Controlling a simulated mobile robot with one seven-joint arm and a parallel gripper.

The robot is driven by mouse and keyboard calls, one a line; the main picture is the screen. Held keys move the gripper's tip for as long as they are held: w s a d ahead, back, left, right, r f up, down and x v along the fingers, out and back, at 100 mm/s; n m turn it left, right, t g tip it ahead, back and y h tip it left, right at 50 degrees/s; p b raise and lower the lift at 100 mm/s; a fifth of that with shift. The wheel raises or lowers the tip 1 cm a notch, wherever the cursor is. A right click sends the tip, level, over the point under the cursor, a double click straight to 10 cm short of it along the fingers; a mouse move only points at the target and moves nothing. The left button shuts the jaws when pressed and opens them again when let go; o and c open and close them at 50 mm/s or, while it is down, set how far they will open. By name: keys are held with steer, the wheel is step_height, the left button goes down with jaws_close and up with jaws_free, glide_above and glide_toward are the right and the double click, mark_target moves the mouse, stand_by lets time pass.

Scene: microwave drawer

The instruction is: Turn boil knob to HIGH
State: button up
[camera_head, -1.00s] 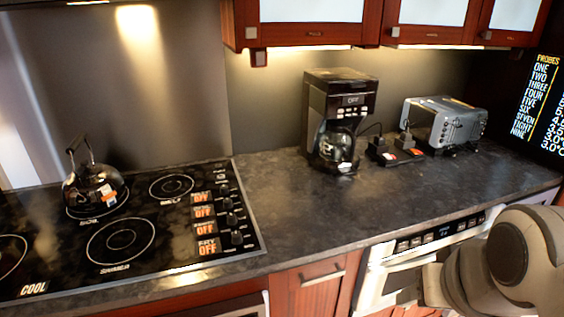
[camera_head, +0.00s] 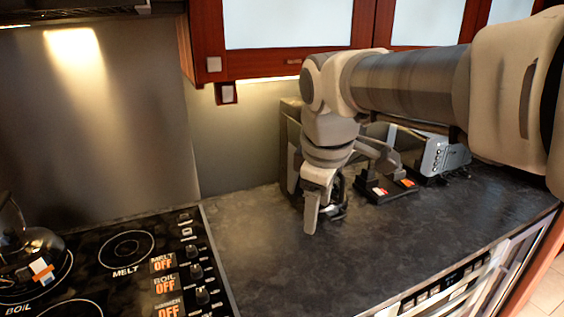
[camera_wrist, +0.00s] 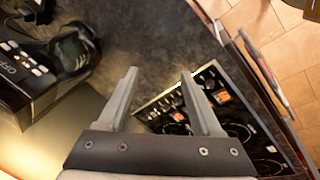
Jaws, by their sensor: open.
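The black stove top (camera_head: 85,270) is at the lower left of the head view. Its boil knob (camera_head: 196,272) stands beside the orange "BOIL OFF" label (camera_head: 165,283). My gripper (camera_head: 312,222) is above the counter, to the right of the knobs and in front of the coffee maker, pointing down and touching no knob. In the wrist view my gripper (camera_wrist: 160,76) has its two fingers wide apart with nothing between them. The stove (camera_wrist: 262,150) shows there beyond the right finger, which hides part of it; I cannot tell which knob is which.
A kettle (camera_head: 25,250) sits on the boil burner. The coffee maker (camera_head: 291,135) is partly hidden behind my arm and shows large in the wrist view (camera_wrist: 25,70). A toaster (camera_head: 440,157) stands farther right. The counter (camera_head: 260,260) between stove and gripper is bare.

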steer(key=w+a+n, duration=0.4)
steer(key=a, duration=0.1)
steer(key=n+g+p, duration=0.2)
steer(key=n+g, duration=0.1)
steer(key=n, duration=1.2)
glide_above(195, 269)
step_height(195, 269, down, 11)
step_height(195, 269, down, 17)
steer(key=shift+r, duration=0.1)
jaws_close()
